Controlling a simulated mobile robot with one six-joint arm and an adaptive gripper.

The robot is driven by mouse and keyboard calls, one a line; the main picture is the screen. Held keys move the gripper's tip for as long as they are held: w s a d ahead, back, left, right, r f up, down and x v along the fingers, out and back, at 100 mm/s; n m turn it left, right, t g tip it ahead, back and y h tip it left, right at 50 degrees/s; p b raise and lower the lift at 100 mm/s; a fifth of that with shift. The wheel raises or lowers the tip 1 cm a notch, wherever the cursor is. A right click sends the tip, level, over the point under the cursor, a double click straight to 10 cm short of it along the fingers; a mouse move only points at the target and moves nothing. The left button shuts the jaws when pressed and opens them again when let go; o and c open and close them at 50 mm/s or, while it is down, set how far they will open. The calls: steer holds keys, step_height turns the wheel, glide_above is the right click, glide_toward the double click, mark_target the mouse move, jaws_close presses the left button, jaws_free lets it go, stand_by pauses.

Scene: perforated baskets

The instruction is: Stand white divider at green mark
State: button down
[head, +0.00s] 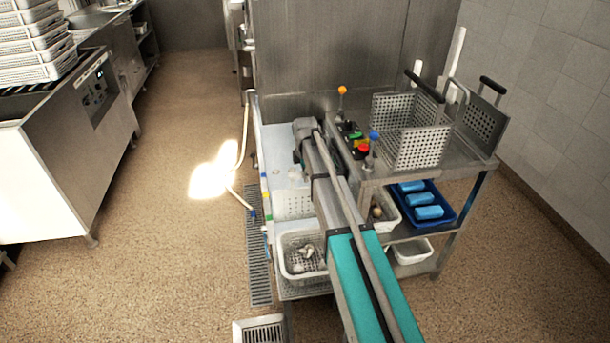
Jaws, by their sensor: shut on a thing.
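A white perforated panel (295,205) shows upright across the white trough (287,165), left of my arm. It may be the white divider, but my arm covers its right side and I cannot be sure. Small coloured marks (265,190) run along the trough's left rim. My arm reaches over the trough from the lower right. My gripper's fingers are hidden behind the arm, so their hold does not show.
A white perforated basket (302,256) with pale pieces stands in front of the panel. A blue tray (440,213) sits below.

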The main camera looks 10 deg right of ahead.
step_height(320, 180, down, 12)
steer(key=b, duration=1.2)
stand_by(1.9)
steer(key=shift+f+b, duration=0.75)
steer(key=shift+f, duration=0.1)
stand_by(0.9)
steer(key=shift+c, duration=2.1)
jaws_free()
steer(key=shift+r, duration=0.2)
step_height(320, 180, up, 21)
steer(key=p, duration=2.1)
steer(key=shift+f, duration=0.2)
